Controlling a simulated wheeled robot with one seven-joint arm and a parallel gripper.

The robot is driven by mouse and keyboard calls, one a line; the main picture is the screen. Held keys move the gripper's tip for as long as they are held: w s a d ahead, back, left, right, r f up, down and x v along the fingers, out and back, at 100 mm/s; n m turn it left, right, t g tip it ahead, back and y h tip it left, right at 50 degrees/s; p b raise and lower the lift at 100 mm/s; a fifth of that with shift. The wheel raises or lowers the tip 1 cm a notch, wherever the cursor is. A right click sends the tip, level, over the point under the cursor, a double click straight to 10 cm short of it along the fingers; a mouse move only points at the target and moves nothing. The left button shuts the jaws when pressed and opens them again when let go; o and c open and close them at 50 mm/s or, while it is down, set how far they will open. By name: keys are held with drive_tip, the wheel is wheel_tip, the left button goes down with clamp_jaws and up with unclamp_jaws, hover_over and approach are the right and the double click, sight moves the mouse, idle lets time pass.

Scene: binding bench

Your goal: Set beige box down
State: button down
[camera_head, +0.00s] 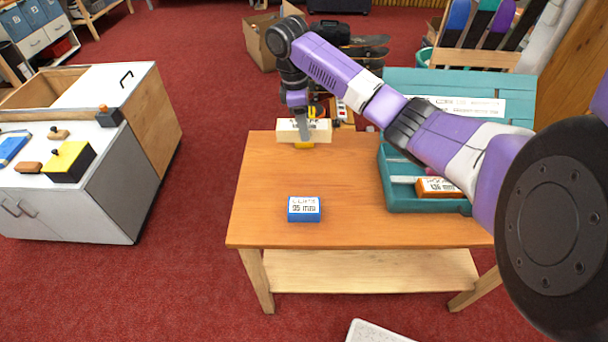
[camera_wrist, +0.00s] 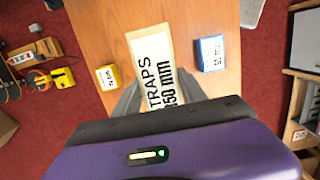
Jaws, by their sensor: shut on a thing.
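The beige box (camera_head: 318,131) is a long pale block with black lettering, "STRAPS 150 mm" as far as it shows in the wrist view (camera_wrist: 152,52). My gripper (camera_head: 301,118) is shut on it, with a dark finger on each side of it in the wrist view (camera_wrist: 158,92). The box seems held above the far left part of the wooden table (camera_head: 345,190). The gap beneath it is hard to judge.
A yellow box (camera_head: 304,146) sits close by, partly hidden by the beige one. A blue box (camera_head: 304,209) stands nearer the table's front. A teal tray (camera_head: 405,205) holding an orange box (camera_head: 438,187) fills the right side. The middle is clear.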

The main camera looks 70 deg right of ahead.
drive_tip(key=shift+f+b, duration=2.45)
drive_tip(key=shift+f, duration=6.55)
drive_tip(key=shift+f, duration=0.1)
drive_tip(key=c, duration=0.6)
unclamp_jaws()
drive_tip(key=shift+c, duration=0.2)
wheel_tip(320, 180, up, 12)
drive_tip(key=w+p, duration=0.1)
drive_tip(key=p, duration=0.1)
drive_tip(key=shift+w+a, duration=0.35)
drive_tip(key=shift+a, duration=0.05)
